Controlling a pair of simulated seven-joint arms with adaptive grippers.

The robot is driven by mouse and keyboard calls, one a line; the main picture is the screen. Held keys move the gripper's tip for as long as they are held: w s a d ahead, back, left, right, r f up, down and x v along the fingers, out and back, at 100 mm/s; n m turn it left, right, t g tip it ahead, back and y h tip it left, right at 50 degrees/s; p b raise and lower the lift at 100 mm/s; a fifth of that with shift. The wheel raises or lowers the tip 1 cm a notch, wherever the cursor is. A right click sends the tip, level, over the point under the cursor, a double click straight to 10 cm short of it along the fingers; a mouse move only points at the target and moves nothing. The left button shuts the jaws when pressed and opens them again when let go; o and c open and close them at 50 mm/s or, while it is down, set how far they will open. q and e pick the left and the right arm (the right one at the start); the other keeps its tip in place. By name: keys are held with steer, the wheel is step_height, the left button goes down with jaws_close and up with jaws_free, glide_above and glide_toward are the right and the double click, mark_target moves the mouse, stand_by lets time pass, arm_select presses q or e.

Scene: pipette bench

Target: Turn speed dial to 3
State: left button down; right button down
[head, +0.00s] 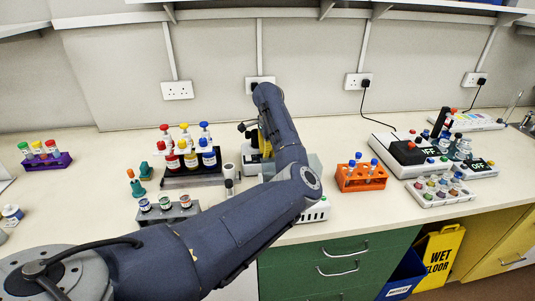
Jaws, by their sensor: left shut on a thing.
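My left arm reaches in from the lower left, and its forearm bends down at the wrist over a pale grey-white device (317,212). My left gripper (258,146) is mostly hidden behind the forearm, above the back left of this device. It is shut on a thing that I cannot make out. A yellow part shows beside the dark wrist parts. The speed dial cannot be made out; the arm covers much of the device, whose right front corner shows small green marks. My right gripper is not in view.
A dark rack of capped bottles (190,178) and a grey vial rack (168,214) stand left of the device. An orange tube rack (361,178) stands to its right.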

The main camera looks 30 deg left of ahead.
arm_select(q)
steer(key=shift+n, duration=0.7)
steer(key=c, duration=1.1)
jaws_free()
steer(key=r, duration=1.2)
steer(key=shift+s+d, duration=0.2)
steer(key=shift+d, duration=0.05)
